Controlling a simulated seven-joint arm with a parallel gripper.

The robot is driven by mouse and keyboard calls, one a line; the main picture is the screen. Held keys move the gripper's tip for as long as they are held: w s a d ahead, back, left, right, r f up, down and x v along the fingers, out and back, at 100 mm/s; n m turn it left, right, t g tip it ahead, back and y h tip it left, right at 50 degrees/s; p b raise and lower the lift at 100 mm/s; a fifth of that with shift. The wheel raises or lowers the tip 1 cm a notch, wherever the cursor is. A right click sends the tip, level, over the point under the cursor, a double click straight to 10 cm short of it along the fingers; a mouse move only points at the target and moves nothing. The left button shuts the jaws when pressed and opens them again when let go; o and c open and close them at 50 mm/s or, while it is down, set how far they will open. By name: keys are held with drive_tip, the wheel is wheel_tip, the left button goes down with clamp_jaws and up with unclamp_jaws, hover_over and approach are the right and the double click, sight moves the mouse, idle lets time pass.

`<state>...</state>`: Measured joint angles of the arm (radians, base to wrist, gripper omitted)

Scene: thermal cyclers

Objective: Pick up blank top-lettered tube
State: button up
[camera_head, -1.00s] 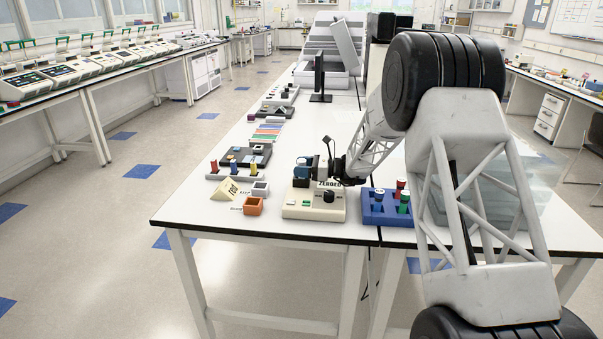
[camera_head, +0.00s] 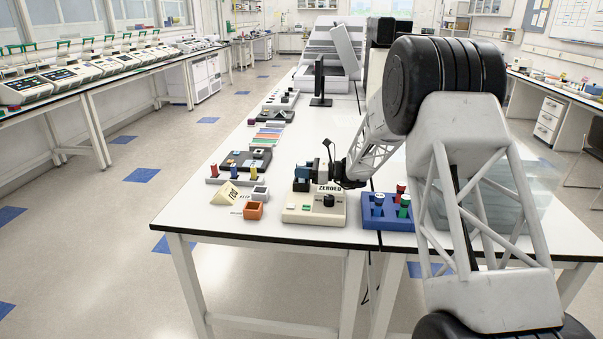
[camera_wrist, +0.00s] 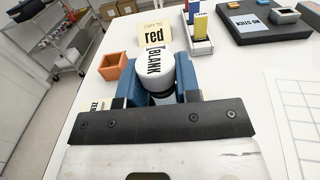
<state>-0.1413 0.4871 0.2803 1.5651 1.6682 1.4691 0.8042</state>
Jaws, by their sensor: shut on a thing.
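A tube with a white top lettered BLANK (camera_wrist: 155,63) stands between the blue fingers of my gripper (camera_wrist: 160,85) in the wrist view. The fingers are shut on it, and its lower part is mostly hidden by the gripper. In the head view my gripper (camera_head: 303,175) is over the back left of the cream ZEROED device (camera_head: 314,208), and the held tube is not clear there.
A rack (camera_wrist: 199,45) with colored tubes is behind. A blue block (camera_head: 372,219) with red, green and other tubes is right of the device.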

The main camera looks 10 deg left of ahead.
wheel_tip(320, 180, up, 18)
drive_tip(key=shift+f, duration=0.2)
idle(0.4)
idle(0.6)
